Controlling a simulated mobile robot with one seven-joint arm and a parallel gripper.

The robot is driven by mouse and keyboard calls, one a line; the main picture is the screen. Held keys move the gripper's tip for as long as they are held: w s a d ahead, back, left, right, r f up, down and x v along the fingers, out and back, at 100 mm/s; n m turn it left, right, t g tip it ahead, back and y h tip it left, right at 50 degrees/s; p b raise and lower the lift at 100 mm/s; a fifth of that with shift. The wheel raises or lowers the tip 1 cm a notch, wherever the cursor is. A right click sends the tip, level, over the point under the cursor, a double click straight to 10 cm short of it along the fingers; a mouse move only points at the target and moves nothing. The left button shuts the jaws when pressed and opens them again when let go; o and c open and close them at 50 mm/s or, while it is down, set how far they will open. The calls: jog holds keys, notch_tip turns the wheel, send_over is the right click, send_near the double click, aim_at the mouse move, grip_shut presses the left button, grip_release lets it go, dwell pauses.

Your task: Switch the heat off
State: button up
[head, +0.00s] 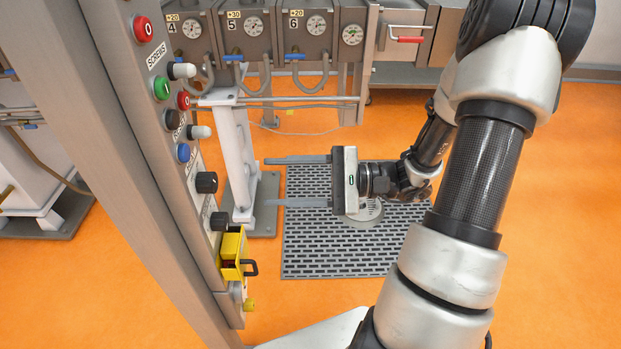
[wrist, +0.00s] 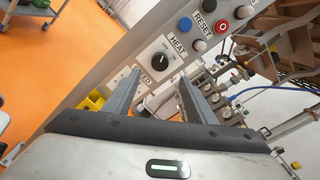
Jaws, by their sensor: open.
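The heat switch is a black rotary knob on a grey control panel (head: 125,100). It shows in the head view (head: 206,182) and, beside the HEAT label, in the wrist view (wrist: 160,61). A small pale mark shows on its face, but I cannot read its setting for sure. My gripper (head: 269,182) is open and empty. Its two long fingers point at the panel, roughly level with the knob and apart from it. In the wrist view the knob appears beyond and between the fingertips (wrist: 158,78).
A second black knob (head: 218,221) sits below the heat knob, with a yellow box (head: 234,252) under it. Buttons, including a blue one (head: 183,152), sit above. A white post (head: 235,150) stands behind the fingers. A dark slotted mat (head: 340,250) lies on the orange floor.

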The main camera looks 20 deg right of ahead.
jog(key=v, duration=0.5)
jog(key=shift+s+d, duration=0.1)
jog(key=shift+d, duration=0.25)
